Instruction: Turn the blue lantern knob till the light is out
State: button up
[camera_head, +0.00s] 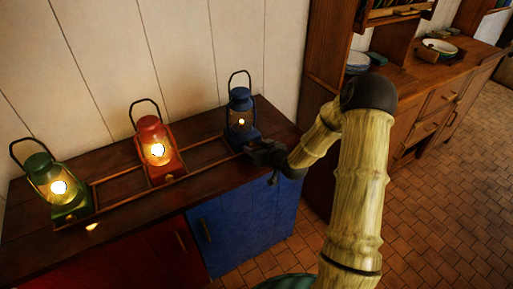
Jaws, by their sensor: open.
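The blue lantern (240,116) stands upright at the right end of the cabinet top, with a small light glowing inside. Its glow looks smaller than that of the other two lanterns. My gripper (254,152) is open at the lantern's lower front, close to its base. The blue lantern's knob is hidden behind the gripper. I cannot tell whether the fingers touch the knob or the base.
A lit red lantern (155,150) and a lit green lantern (53,185) stand to the left on the wooden cabinet top (200,183). Low wooden rails run around the lanterns. A blue door (245,227) is below. A wooden dresser (425,105) stands at right.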

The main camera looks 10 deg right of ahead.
jog(key=c, duration=1)
jog(key=shift+f+b, duration=0.1)
jog(key=shift+b, duration=0.4)
jog(key=n+b, duration=0.1)
jog(key=n+h+b, duration=0.1)
jog(key=b, duration=0.1)
jog(key=shift+a+f+b, duration=0.15)
jog(key=shift+f+b, duration=0.05)
jog(key=shift+b, duration=0.1)
jog(key=n+t+h+b, duration=0.1)
jog(key=b, duration=0.3)
jog(key=shift+a+n, duration=0.15)
jog(key=shift+n, duration=0.15)
jog(key=n+h+b, duration=0.1)
jog(key=n+b, duration=0.1)
jog(key=b, duration=0.2)
jog(key=shift+s+t, duration=0.1)
jog(key=shift+t, duration=0.3)
jog(key=shift+r+n+h+b, duration=0.2)
jog(key=shift+n+h+b, duration=0.25)
jog(key=shift+b, duration=0.5)
